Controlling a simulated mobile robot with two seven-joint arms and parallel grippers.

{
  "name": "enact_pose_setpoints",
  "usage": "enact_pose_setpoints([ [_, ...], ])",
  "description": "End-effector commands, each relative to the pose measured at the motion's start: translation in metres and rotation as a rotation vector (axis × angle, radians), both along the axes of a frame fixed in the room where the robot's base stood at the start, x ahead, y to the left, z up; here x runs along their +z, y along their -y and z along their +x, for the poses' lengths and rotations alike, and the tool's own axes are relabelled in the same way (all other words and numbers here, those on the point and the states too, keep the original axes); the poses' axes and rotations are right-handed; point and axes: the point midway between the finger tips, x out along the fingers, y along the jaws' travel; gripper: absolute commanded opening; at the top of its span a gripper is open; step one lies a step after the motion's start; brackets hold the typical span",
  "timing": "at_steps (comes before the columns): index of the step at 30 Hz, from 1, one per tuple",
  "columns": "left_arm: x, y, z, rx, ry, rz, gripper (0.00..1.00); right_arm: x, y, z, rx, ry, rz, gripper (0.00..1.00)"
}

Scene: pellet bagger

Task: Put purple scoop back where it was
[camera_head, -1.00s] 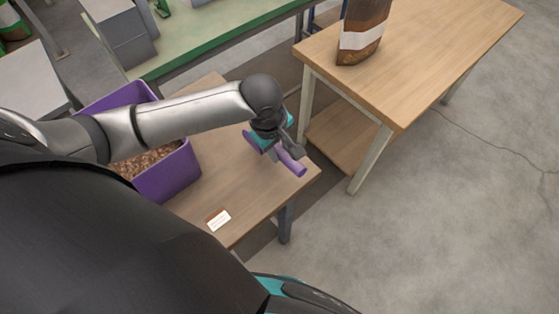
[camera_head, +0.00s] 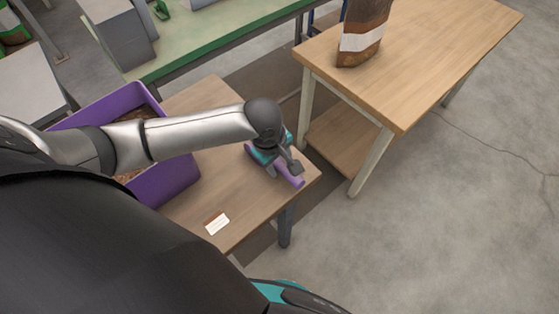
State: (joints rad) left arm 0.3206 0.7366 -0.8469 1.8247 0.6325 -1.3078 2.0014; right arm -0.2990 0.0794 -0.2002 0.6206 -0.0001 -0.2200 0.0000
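The purple scoop (camera_head: 292,179) is at the right end of the small wooden table (camera_head: 239,203), low over or on its top; I cannot tell whether it touches. My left gripper (camera_head: 283,170) reaches down onto the scoop and appears shut on it, with its fingers around the middle part. The gripper and wrist hide part of the scoop. The purple bin (camera_head: 172,183) with brown pellets stands on the same table to the left, partly hidden by my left arm. My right gripper is not in view.
A small white label (camera_head: 217,223) lies near the table's front edge. A second wooden table (camera_head: 428,60) at the right bears a brown bag with a white band (camera_head: 362,42). A green-edged bench (camera_head: 215,40) stands behind. Bare tabletop lies between bin and scoop.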

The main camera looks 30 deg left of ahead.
Motion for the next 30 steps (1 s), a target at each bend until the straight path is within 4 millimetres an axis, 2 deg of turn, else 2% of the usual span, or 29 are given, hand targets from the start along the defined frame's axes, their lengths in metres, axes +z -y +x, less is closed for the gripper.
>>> enact_pose_setpoints([
  [1,0.000,0.000,0.000,0.000,0.000,0.000,0.56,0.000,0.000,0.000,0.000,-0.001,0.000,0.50],
  [3,0.000,0.000,0.000,0.000,0.000,0.000,0.64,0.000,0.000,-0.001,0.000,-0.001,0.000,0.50],
  [13,0.003,0.000,0.000,-0.001,0.000,0.001,0.64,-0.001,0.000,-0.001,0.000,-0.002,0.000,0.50],
  [17,0.024,-0.001,-0.003,0.000,0.001,-0.001,0.64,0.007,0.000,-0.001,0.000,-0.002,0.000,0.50],
  [27,0.095,-0.006,-0.017,0.000,0.002,-0.001,0.64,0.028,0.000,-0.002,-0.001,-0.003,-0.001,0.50],
  [30,0.108,-0.007,-0.019,0.001,0.001,-0.001,0.64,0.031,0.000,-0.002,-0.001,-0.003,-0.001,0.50],
])
